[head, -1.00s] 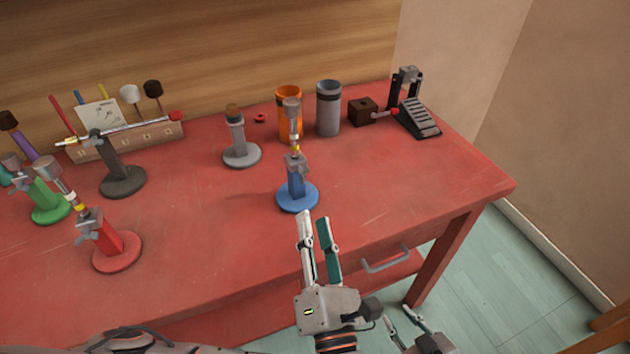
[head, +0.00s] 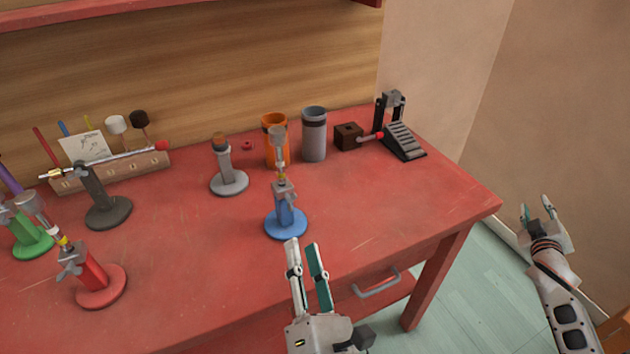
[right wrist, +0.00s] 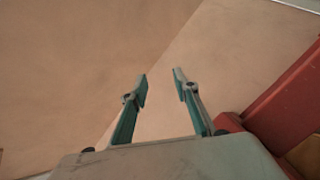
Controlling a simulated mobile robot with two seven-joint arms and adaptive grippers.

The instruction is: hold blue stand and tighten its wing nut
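The blue stand (head: 286,222) stands upright on the red table near its front edge, with a round blue base. A grey clamp with what looks like the wing nut (head: 285,189) sits at the top of its post; a mallet-like piece with a grey head rises above it. My left gripper (head: 303,244) is open and empty, its fingertips just in front of the blue base, apart from it as far as I can tell. My right gripper (head: 540,208) is off the table's right side, raised and empty. The right wrist view shows it open (right wrist: 161,78), facing bare wall.
A grey stand (head: 229,182), an orange cup (head: 274,152) and a grey cup (head: 314,140) stand behind the blue stand. A red stand (head: 100,286) and a dark stand (head: 106,211) are left. The table between the blue and red stands is clear.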

